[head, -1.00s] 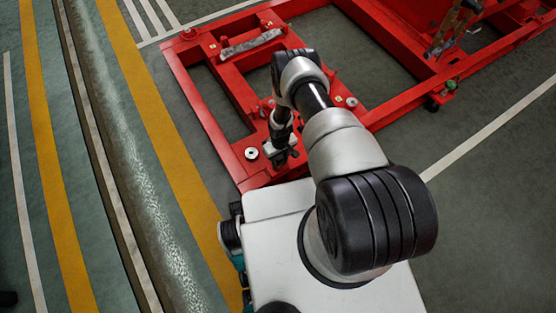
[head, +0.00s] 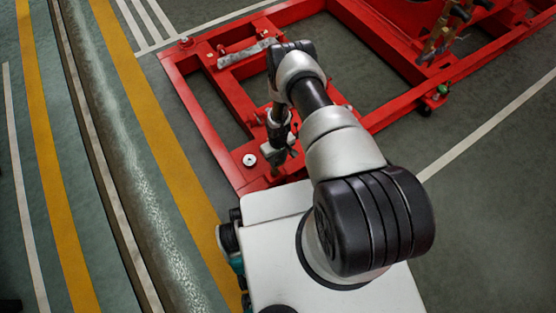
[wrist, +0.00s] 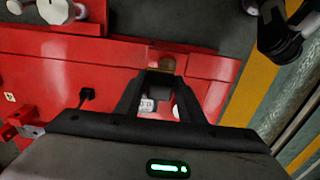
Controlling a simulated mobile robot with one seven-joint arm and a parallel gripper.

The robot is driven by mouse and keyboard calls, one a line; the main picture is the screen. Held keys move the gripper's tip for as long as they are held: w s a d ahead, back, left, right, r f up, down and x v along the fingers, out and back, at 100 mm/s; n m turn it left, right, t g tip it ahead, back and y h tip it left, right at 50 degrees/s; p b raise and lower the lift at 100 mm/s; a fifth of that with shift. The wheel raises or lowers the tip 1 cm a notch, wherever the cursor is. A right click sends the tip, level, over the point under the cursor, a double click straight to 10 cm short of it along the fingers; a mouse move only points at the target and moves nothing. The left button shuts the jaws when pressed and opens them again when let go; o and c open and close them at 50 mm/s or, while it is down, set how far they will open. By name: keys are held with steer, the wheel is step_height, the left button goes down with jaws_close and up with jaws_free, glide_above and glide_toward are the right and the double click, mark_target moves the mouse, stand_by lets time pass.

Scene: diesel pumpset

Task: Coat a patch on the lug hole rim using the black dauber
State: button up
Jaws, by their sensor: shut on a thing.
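My gripper (head: 275,154) points down over the near left part of the red base frame. In the wrist view its two dark fingers (wrist: 160,78) are shut on a small dark thing (wrist: 160,84), which looks like the black dauber; its lower end is hard to make out. A brownish round spot (wrist: 160,62) shows on the red metal just beyond the fingertips; I cannot tell whether it is the lug hole rim. In the head view, a pale ring with a dark centre (head: 249,160) lies on the red frame left of my gripper. Contact cannot be told.
The red frame (head: 205,110) has open bays and a grey bar (head: 246,53) across its far left part. A small black fitting (wrist: 87,93) stands on the red metal in the wrist view. A kerb (head: 110,170) runs along the left, with clear floor beside it.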

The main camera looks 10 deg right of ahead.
step_height(320, 180, up, 2)
steer(key=shift+r+p, duration=0.1)
steer(key=shift+p, duration=0.3)
steer(key=shift+w+d, duration=0.15)
steer(key=shift+d, duration=0.15)
steer(key=w+d+b, duration=0.3)
steer(key=d+b, duration=0.2)
steer(key=d, duration=0.5)
steer(key=shift+w+d, duration=0.25)
steer(key=shift+d, duration=0.15)
